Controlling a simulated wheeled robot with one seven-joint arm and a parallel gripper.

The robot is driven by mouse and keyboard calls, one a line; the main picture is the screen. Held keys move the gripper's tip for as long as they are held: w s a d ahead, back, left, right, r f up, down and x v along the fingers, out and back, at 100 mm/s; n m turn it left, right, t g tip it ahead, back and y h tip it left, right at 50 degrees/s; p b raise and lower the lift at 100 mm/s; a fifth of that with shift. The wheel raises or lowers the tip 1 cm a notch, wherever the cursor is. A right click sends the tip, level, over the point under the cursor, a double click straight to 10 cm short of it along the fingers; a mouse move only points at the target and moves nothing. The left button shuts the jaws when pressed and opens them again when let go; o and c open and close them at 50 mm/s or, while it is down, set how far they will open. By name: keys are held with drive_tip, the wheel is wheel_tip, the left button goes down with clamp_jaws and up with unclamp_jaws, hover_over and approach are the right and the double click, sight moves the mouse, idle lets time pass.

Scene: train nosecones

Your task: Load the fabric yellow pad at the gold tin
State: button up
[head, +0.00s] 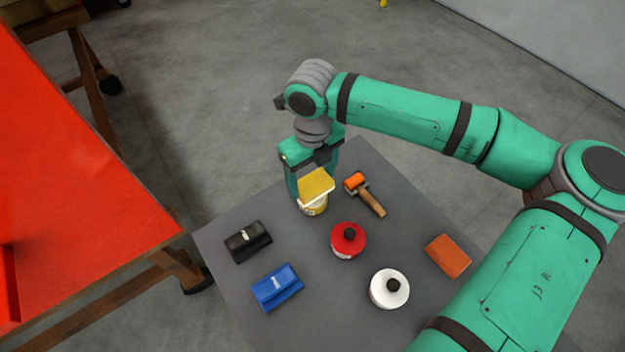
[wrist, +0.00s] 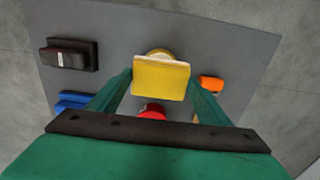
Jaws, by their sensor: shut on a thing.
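The yellow pad (head: 316,185) is a flat block with a pale edge, held between the fingers of my gripper (head: 314,190). In the wrist view the pad (wrist: 161,78) sits between the two green fingertips (wrist: 162,84). The gold tin (head: 314,207) stands on the grey table directly below the pad, its upper part hidden by it. In the wrist view the tin (wrist: 159,53) shows just past the pad's far edge. I cannot tell whether the pad touches the tin.
The grey table (head: 300,325) also holds a black case (head: 247,242), a blue case (head: 277,287), a red tin (head: 348,240), a white tin (head: 389,289), an orange pad (head: 447,256) and an orange-headed tool (head: 366,193). A red table (head: 75,200) stands at left.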

sight(312, 181)
drive_tip(key=shift+r, duration=2)
